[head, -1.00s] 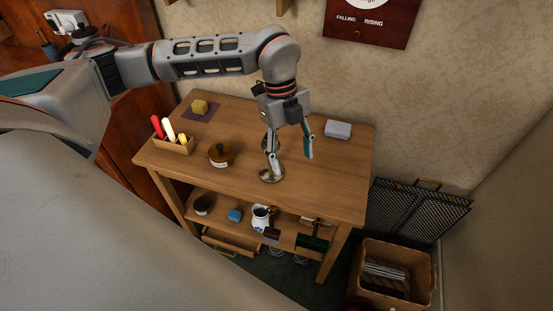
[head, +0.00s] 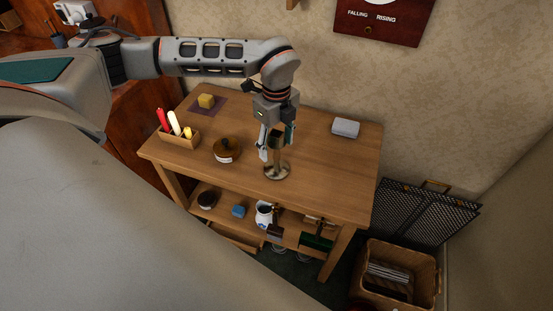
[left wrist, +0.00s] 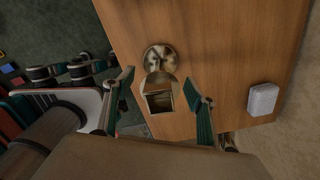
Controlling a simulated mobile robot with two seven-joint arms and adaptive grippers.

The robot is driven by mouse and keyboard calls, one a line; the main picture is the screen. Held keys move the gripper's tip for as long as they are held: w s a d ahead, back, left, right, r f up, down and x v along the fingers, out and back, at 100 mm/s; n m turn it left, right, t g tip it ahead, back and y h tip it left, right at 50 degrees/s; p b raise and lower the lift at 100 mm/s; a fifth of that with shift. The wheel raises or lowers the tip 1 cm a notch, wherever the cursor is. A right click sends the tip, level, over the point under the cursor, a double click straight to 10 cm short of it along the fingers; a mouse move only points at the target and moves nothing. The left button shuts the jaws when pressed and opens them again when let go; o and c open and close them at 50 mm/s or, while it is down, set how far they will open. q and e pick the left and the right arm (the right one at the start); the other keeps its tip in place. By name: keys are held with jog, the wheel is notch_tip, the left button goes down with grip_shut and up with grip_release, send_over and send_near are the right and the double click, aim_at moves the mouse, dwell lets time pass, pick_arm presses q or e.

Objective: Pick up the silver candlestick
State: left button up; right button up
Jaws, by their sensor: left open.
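The silver candlestick (head: 277,171) stands upright on the wooden table, its round base showing below my left gripper (head: 275,148). My left gripper points down, open, with its fingers on either side of the upper candlestick. In the left wrist view the candlestick's round base (left wrist: 160,57) and its squarish top lie between the two fingers of the left gripper (left wrist: 158,82). No contact can be made out. The stem is partly hidden by the gripper in the head view. My right gripper is not in view.
A lower shelf holds a jug (head: 264,214). A basket (head: 400,270) and mesh screen (head: 425,210) stand right.

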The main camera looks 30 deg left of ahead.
pick_arm(q)
grip_shut()
jog(key=shift+r, duration=0.1)
